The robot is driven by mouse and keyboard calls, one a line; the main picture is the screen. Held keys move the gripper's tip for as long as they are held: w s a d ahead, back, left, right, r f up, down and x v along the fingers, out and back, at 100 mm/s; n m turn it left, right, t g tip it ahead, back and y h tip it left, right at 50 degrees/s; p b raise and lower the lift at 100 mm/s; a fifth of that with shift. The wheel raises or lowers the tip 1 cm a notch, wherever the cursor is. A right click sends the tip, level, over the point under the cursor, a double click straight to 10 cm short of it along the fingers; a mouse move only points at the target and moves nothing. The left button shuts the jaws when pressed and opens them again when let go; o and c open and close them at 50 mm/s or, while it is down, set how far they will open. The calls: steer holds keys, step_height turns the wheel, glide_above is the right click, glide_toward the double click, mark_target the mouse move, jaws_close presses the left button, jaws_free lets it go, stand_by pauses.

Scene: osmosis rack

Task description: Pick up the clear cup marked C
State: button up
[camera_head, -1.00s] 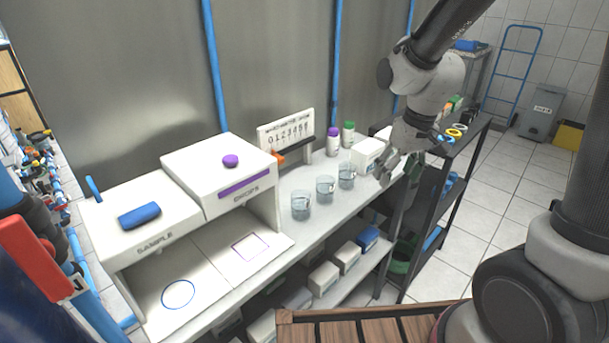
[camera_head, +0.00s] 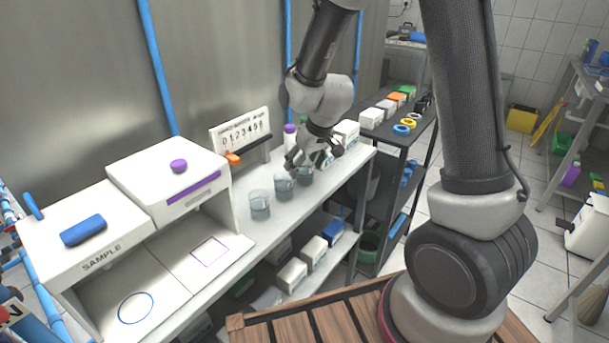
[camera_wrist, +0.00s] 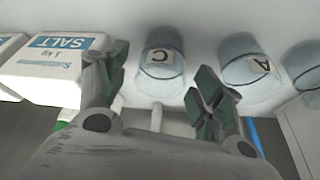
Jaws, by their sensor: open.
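The clear cup marked C (camera_wrist: 162,58) appears in the upper middle of the wrist view, its black letter on a pale label. My gripper (camera_wrist: 158,84) is open and empty, its fingers spread to either side of the view of this cup; contact cannot be told. In the head view, my gripper (camera_head: 308,158) hangs above the right end of a row of three clear cups. The rightmost cup (camera_head: 305,176), beside the white boxes, appears to be C; its letter is not readable there and the gripper partly covers it.
A cup marked A (camera_wrist: 252,68) stands beside C, with another clear cup (camera_wrist: 306,66) beyond it. A white salt box (camera_wrist: 52,62) is on C's other side. The bench (camera_head: 290,215) has bare surface in front of the cups. A number board (camera_head: 241,133) stands behind.

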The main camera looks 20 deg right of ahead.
steer(key=shift+w+f, duration=0.15)
steer(key=shift+f, duration=0.3)
steer(key=shift+c, duration=0.3)
steer(key=c, duration=0.8)
